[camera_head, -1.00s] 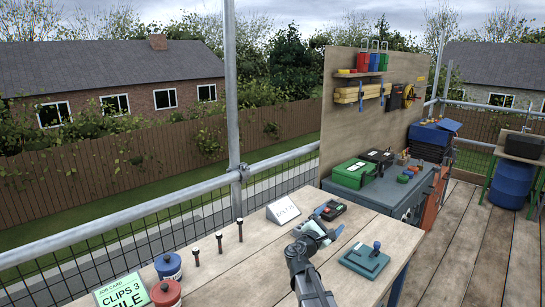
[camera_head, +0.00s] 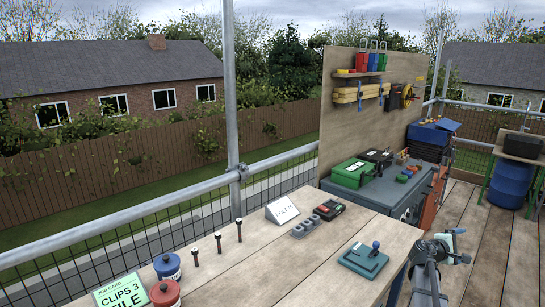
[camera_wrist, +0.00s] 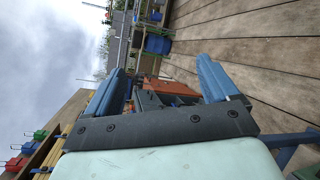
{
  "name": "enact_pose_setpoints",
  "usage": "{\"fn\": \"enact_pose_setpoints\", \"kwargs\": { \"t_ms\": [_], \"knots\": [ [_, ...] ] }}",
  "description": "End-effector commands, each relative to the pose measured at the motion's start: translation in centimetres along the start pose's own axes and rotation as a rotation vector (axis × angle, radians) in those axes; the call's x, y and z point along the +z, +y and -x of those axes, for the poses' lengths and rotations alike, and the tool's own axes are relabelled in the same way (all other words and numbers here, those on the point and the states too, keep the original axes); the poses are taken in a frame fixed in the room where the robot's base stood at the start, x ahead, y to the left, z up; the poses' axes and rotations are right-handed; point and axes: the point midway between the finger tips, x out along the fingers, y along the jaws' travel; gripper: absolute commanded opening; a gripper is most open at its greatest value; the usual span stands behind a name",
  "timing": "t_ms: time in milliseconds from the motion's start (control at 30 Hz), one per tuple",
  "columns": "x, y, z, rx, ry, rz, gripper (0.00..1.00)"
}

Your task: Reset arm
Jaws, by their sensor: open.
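My gripper (camera_head: 461,246) is beyond the right edge of the wooden bench (camera_head: 262,262), above the deck boards. In the wrist view its two blue fingers (camera_wrist: 160,75) are spread apart, with nothing between them. On the bench stand a grey slotted block (camera_head: 306,227), a black-and-red device (camera_head: 329,209) and a white sign (camera_head: 282,211). A teal plate with a knob (camera_head: 364,260) lies near the bench's right edge, apart from my gripper.
Several dark upright pegs (camera_head: 218,243), a blue tin (camera_head: 167,266), a red tin (camera_head: 165,293) and a green job card (camera_head: 122,291) are on the bench. A grey cabinet with a green case (camera_head: 352,173) stands behind. The deck (camera_head: 490,240) at right is largely clear.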

Motion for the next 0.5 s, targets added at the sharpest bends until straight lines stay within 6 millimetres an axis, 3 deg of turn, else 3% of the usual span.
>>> {"fn": "enact_pose_setpoints", "kwargs": {
  "t_ms": [33,200,500],
  "knots": [
    [1.9,-0.9,-1.8,-0.024,-0.02,-0.026,0.87],
    [7.5,-3.8,-6.5,-0.097,-0.071,-0.118,0.87],
    [17.6,-9.2,-12.9,-0.2,-0.163,-0.279,0.87]
  ]
}}
